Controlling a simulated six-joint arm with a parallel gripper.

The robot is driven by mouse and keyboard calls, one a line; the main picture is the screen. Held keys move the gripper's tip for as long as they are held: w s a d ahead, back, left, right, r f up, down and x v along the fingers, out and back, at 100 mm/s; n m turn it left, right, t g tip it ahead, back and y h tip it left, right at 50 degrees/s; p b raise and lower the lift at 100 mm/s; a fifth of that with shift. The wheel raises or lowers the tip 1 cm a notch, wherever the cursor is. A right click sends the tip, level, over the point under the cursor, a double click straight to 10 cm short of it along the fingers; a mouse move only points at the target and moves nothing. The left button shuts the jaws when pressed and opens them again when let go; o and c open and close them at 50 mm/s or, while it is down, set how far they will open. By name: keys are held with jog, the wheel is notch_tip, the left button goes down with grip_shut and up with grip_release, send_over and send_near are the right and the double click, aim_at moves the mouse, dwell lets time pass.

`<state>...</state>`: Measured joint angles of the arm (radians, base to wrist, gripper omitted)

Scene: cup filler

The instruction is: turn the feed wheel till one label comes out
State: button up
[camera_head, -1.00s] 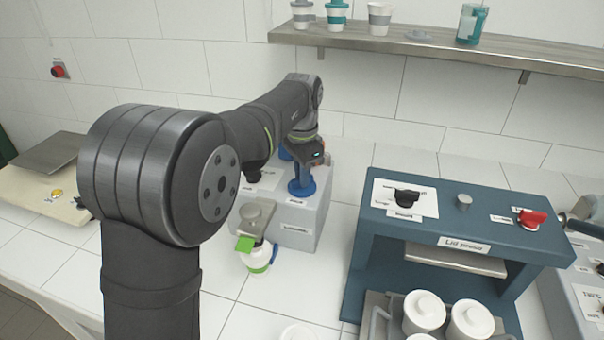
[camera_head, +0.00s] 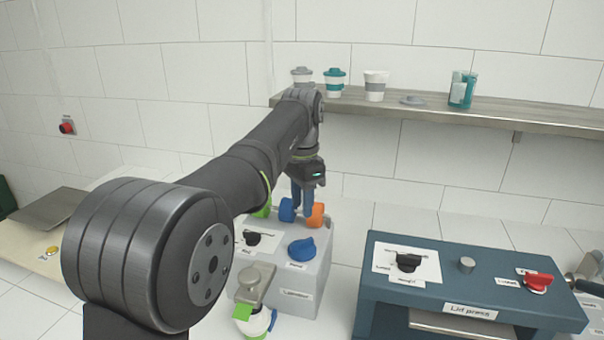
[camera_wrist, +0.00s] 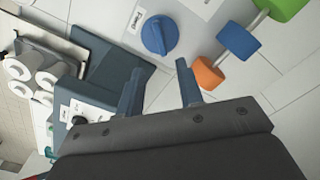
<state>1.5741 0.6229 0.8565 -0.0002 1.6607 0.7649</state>
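The grey labeller box (camera_head: 312,285) stands left of the middle in the head view. A blue knob with a grip ridge (camera_head: 302,249), likely the feed wheel, is on its top; it also shows in the wrist view (camera_wrist: 159,36) beside a small name tag too blurred to read surely. A green label (camera_head: 243,312) sticks out at the box's front, by a white cup with a green band (camera_head: 257,325). My gripper (camera_head: 303,210) is above and behind the knob, apart from it. In the wrist view my gripper (camera_wrist: 160,70) is open with nothing between its fingers.
Orange (camera_head: 316,214), blue (camera_head: 287,210) and green rolls sit on a rod behind the box top, close to my fingers. A black dial (camera_head: 252,238) is left of the knob. The blue lid press (camera_head: 470,290) stands right; a shelf (camera_head: 430,108) with cups hangs behind.

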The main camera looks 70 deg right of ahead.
notch_tip(320, 180, up, 7)
send_over(302, 241)
jog(key=shift+r, duration=0.15)
dwell(0.6)
notch_tip(302, 241, down, 18)
jog(key=shift+r, duration=0.2)
dwell(0.5)
jog(key=n, duration=0.4)
jog(key=shift+n, duration=0.3)
jog(key=n, duration=0.4)
jog(key=shift+n, duration=0.4)
dwell(1.9)
dwell(0.7)
